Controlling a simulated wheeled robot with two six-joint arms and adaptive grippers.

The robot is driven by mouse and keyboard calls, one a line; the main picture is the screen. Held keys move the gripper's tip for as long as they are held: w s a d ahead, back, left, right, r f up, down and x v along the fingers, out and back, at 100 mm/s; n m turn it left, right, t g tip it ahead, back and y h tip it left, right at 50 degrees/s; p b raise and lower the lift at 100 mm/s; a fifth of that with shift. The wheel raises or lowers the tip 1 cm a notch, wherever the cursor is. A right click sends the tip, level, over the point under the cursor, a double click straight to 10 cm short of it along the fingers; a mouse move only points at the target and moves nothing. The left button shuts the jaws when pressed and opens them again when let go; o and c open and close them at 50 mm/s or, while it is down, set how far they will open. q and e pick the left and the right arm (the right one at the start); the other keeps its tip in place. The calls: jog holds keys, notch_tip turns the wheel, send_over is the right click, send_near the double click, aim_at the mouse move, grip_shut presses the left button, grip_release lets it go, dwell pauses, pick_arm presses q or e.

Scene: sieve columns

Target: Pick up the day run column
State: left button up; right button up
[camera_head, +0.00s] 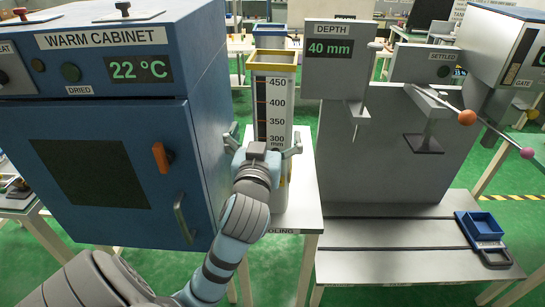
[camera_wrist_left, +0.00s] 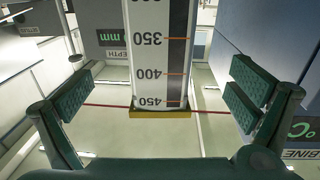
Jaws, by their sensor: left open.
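A tall measuring column (camera_head: 273,100) with a yellow rim and a black millimetre scale stands upright on a white table, between the warm cabinet and the depth panel. No label readable here names it as the day run column. My left gripper (camera_head: 266,140) is open, its fingers spread to either side of the column at about the 300 mm mark. In the left wrist view the column (camera_wrist_left: 160,55) appears upside down, between the spread green finger pads (camera_wrist_left: 160,97), with gaps on both sides. My wrist hides the column's lower front. My right gripper is not in view.
The blue warm cabinet (camera_head: 110,150), reading 22 °C, stands close on the left. A blue-rimmed container (camera_head: 270,31) is behind the column. The depth panel (camera_head: 334,62), reading 40 mm, stands right. A blue tray (camera_head: 481,228) lies on the grey bench (camera_head: 400,235).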

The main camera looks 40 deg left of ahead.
aim_at(272, 118)
pick_arm(q)
jog(key=shift+w+a+f+b, duration=0.3)
jog(key=shift+w+f+b, duration=0.1)
jog(key=shift+w+b, duration=0.15)
jog(key=shift+w+a+f+b, duration=0.3)
jog(key=shift+w+f+b, duration=0.1)
jog(key=shift+w+b, duration=0.15)
jog(key=x, duration=0.2)
jog(key=p+x, duration=0.1)
jog(key=x, duration=0.1)
jog(key=shift+w+r, duration=0.1)
jog(key=shift+r, duration=0.3)
jog(key=x, duration=0.3)
jog(key=r+x, duration=0.1)
jog(key=x, duration=0.1)
jog(key=shift+w+a, duration=0.2)
jog(key=shift+a, duration=0.05)
jog(key=shift+w+f, duration=0.1)
jog(key=shift+w, duration=0.05)
jog(key=c, duration=1.5)
jog(key=shift+c, duration=0.9)
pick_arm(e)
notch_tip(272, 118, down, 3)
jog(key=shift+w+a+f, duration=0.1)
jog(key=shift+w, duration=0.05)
pick_arm(q)
jog(key=shift+r, duration=0.25)
